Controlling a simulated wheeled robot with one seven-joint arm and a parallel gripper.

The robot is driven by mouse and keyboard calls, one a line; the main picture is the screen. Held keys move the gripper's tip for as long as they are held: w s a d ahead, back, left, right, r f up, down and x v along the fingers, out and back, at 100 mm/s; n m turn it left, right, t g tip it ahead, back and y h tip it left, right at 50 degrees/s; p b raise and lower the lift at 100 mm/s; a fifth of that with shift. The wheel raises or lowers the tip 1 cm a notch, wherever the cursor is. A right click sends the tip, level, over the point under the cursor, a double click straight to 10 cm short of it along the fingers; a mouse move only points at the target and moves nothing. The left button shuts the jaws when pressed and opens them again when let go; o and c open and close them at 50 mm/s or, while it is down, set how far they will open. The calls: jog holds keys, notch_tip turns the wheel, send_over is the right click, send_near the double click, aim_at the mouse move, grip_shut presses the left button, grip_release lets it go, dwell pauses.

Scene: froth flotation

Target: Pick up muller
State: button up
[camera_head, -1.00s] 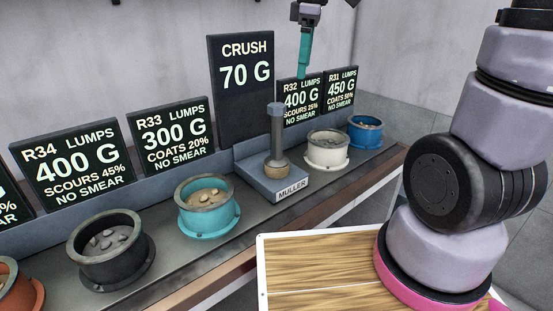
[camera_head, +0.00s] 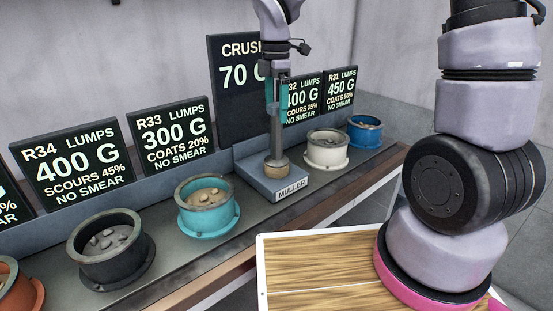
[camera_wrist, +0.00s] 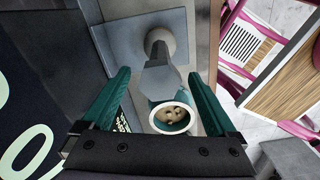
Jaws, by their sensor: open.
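The muller (camera_head: 277,152) stands upright on its grey labelled base (camera_head: 290,189), with a tan rounded foot and a grey handle. In the wrist view the muller's handle (camera_wrist: 158,78) points up between the fingers, with its round foot beyond. My gripper (camera_head: 275,108) is above and around the top of the handle in the head view. Its teal fingers are apart in the wrist view (camera_wrist: 158,92), one on each side of the handle, with visible gaps. The handle's top is partly hidden by the gripper in the head view.
A teal pot of lumps (camera_head: 207,204) and a dark pot (camera_head: 105,248) stand left of the muller. A white pot (camera_head: 327,150) and a blue pot (camera_head: 364,131) stand right. The CRUSH sign (camera_head: 232,100) rises close behind the gripper. A wooden-topped surface (camera_head: 325,262) lies in front.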

aim_at(276, 117)
notch_tip(276, 117, down, 4)
jog(key=shift+r, duration=0.25)
jog(key=shift+c, duration=0.3)
grip_shut()
jog(key=shift+r, duration=0.15)
